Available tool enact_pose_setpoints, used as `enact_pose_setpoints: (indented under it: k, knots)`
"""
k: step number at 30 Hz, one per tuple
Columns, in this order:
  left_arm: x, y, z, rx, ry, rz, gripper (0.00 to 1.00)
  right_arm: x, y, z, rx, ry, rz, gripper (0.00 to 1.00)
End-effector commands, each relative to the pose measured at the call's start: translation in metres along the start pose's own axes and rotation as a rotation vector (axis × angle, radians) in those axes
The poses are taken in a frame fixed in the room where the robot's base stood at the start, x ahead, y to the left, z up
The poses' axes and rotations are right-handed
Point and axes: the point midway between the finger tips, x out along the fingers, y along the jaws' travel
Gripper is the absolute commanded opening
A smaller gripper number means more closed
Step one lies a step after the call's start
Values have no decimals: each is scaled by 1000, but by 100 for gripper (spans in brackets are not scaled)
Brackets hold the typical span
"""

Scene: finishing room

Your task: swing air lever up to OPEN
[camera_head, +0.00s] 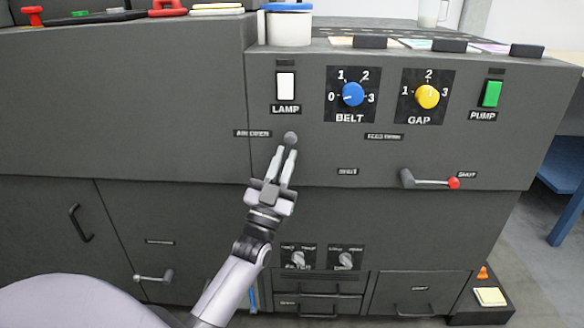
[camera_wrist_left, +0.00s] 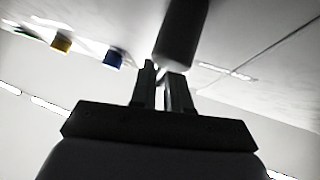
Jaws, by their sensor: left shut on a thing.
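The air lever's rounded grey end (camera_head: 290,138) shows on the upper part of the dark machine front, just right of the AIR OPEN label (camera_head: 252,133). The lever looks upright; its lower part and pivot are hidden behind my gripper. Its SHUT label (camera_head: 347,171) is lower right. My left gripper (camera_head: 286,152) reaches up from below and is shut on the lever just under that end. In the left wrist view, the fingers (camera_wrist_left: 164,88) are close together below a dark, blurred cylinder (camera_wrist_left: 182,32), probably the lever's end. My right gripper is not in view.
A second lever (camera_head: 430,182) with a red knob points right, at its SHUT label. Above are the LAMP switch (camera_head: 286,86), blue BELT knob (camera_head: 353,94), yellow GAP knob (camera_head: 427,96) and green PUMP switch (camera_head: 491,94). Small knobs and drawers lie below.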

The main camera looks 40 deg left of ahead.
Motion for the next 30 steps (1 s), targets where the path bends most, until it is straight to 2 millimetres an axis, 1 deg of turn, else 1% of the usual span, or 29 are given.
enact_pose_setpoints:
  k: [6,12,30]
  knots:
    - [0,-10,2,-80,20,-83,0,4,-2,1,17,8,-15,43]
    - [0,-14,2,-131,36,-134,0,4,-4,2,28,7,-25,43]
    - [0,-16,2,-157,43,-159,0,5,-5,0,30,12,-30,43]
